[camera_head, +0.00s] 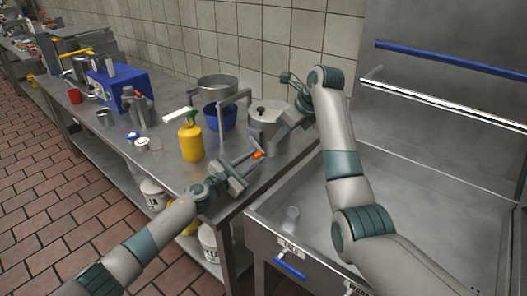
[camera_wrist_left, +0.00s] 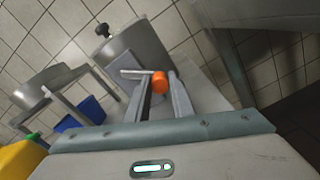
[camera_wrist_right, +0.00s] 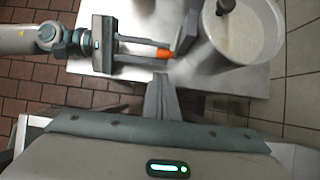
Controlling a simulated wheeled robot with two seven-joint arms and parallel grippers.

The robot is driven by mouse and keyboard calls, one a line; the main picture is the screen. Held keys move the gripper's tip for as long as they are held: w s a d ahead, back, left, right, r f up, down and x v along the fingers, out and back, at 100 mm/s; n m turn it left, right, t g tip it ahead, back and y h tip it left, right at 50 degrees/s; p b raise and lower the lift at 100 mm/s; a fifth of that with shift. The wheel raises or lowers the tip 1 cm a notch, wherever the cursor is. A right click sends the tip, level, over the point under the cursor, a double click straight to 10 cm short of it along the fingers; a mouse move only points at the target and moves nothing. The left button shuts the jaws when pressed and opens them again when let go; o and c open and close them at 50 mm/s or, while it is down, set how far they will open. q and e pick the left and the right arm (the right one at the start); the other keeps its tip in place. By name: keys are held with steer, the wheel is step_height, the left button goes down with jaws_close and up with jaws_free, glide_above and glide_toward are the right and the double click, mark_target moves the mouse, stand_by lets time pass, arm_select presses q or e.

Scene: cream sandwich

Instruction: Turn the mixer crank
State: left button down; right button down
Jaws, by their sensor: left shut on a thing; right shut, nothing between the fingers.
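The mixer (camera_head: 266,122) is a grey metal drum with a dark knob on top, near the table's right end. It also shows in the left wrist view (camera_wrist_left: 134,52) and, from above, in the right wrist view (camera_wrist_right: 248,38). The crank's orange handle (camera_head: 258,155) sticks out at the mixer's front side. My left gripper (camera_head: 250,158) is shut on this orange handle (camera_wrist_left: 160,83), which shows at its fingertips. My right gripper (camera_wrist_right: 162,92) is shut and empty, beside the mixer and close to its side bracket (camera_wrist_right: 187,36).
A yellow bottle (camera_head: 191,142), a blue bowl (camera_head: 226,118) and a grey pot (camera_head: 217,82) stand left of the mixer. A blue box (camera_head: 118,87) is farther left. A metal sink (camera_head: 325,190) lies to the right.

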mark_target(259, 157)
steer(key=shift+w+a+r+x, duration=0.1)
steer(key=shift+a+x, duration=0.05)
steer(key=shift+x, duration=1.5)
steer(key=shift+w+a+r+x, duration=0.1)
steer(key=shift+a+x, duration=0.05)
steer(key=shift+x, duration=1.5)
steer(key=shift+w+a+r+x, duration=0.1)
steer(key=shift+a+x, duration=0.05)
steer(key=shift+x, duration=1.5)
